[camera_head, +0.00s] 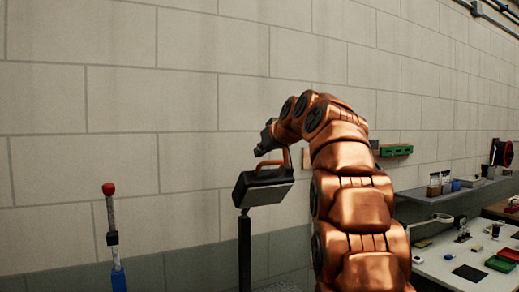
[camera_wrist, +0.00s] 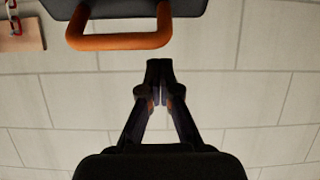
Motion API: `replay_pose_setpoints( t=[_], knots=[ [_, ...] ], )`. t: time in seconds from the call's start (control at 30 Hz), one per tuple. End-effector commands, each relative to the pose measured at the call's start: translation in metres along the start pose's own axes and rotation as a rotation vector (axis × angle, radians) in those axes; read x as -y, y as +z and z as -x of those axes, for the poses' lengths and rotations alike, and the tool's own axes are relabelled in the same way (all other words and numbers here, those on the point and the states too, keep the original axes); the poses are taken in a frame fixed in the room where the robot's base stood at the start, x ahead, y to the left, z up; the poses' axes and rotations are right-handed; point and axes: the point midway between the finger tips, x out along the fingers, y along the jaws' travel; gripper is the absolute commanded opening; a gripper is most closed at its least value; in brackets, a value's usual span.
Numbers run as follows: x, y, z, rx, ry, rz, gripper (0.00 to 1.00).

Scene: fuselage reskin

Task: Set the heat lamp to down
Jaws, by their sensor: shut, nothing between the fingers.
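The heat lamp is a dark grey, box-shaped head (camera_head: 264,190) on a black post (camera_head: 244,250). It looks tilted, and an orange handle (camera_head: 288,157) stands up from its top. My gripper (camera_head: 262,152) is above the lamp head, close to the handle; the head view does not show whether they touch. In the wrist view my gripper (camera_wrist: 160,90) has its fingertips together with nothing between them. There the orange handle (camera_wrist: 118,43) lies at the upper left, apart from the fingers, below the dark edge of the lamp head (camera_wrist: 190,7).
A thin stand with a red ball top (camera_head: 108,188) is at the left. A grey shelf (camera_head: 425,194) with jars and a white bench (camera_head: 440,268) with small items are at the right. A wooden plate (camera_wrist: 24,40) with a red chain hangs near the lamp.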

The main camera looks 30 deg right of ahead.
Motion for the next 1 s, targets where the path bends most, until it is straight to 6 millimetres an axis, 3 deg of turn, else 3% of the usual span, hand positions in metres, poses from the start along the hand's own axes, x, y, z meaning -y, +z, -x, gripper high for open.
replay_pose_setpoints(
  t=[0.43, 1.0],
  knots=[
    [0.0, 0.014, 0.005, 0.002, -0.001, -0.001, 0.0],
    [0.0, 0.017, 0.005, 0.0, -0.001, -0.001, 0.0]
  ],
)
